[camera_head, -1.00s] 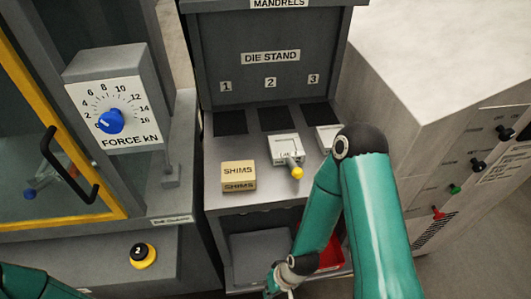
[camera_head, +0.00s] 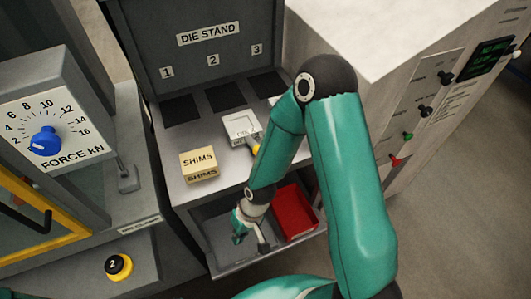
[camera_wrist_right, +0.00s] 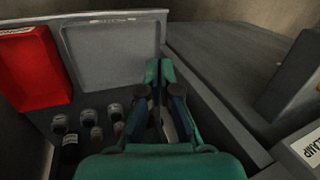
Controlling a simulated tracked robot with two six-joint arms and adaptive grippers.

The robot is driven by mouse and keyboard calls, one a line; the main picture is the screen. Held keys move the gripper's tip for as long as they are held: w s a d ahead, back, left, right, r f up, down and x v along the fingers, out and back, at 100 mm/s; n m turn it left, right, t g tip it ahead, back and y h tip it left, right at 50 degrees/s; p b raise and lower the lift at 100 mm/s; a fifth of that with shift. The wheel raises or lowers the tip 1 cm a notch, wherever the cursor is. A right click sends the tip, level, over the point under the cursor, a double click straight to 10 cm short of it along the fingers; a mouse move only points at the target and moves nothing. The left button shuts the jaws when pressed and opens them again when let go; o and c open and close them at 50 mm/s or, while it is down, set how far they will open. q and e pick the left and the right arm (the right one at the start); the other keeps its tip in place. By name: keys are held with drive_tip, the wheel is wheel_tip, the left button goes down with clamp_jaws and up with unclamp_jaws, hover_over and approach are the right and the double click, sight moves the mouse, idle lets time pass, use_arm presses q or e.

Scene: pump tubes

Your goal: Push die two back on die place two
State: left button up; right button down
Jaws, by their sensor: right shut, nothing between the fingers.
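The light grey die two (camera_head: 240,124) sits on the die stand shelf, in front of the dark square of die place two (camera_head: 226,97), under the number 2. Its yellow-tipped handle (camera_head: 256,149) points toward the front and is partly covered by my right arm. My right gripper (camera_head: 240,238) is low, at the lower tray below the stand, well apart from die two. In the right wrist view the gripper (camera_wrist_right: 160,68) is shut with nothing held, and die two does not show. My left gripper is not in view.
A yellow shims block (camera_head: 199,161) stands left of die two. Dark place one (camera_head: 181,110) is bare. Another die beside place three is mostly hidden by my arm. A red bin (camera_head: 293,212) is in the lower tray. Several small bottles (camera_wrist_right: 90,125) show in the wrist view.

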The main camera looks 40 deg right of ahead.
drive_tip(key=shift+h, duration=0.8)
drive_tip(key=w+d+r, duration=0.1)
drive_tip(key=d+r, duration=0.1)
drive_tip(key=r, duration=0.3)
drive_tip(key=w+d+r, duration=0.1)
drive_tip(key=w+r, duration=0.1)
drive_tip(key=r, duration=0.3)
drive_tip(key=w+d+r+p, duration=0.1)
drive_tip(key=w+d+r, duration=0.1)
drive_tip(key=r, duration=0.4)
drive_tip(key=shift+d, duration=0.35)
drive_tip(key=s+d+r+m+h, duration=0.1)
drive_tip(key=d+r, duration=0.2)
drive_tip(key=r, duration=0.4)
drive_tip(key=s+d+r+h, duration=0.1)
drive_tip(key=d+r, duration=0.3)
drive_tip(key=r, duration=0.2)
drive_tip(key=w+f, duration=0.1)
drive_tip(key=f, duration=0.2)
drive_tip(key=w+f+p, duration=0.1)
drive_tip(key=f, duration=0.2)
drive_tip(key=w+d+f+p, duration=0.1)
drive_tip(key=f, duration=0.2)
drive_tip(key=shift+f, duration=0.15)
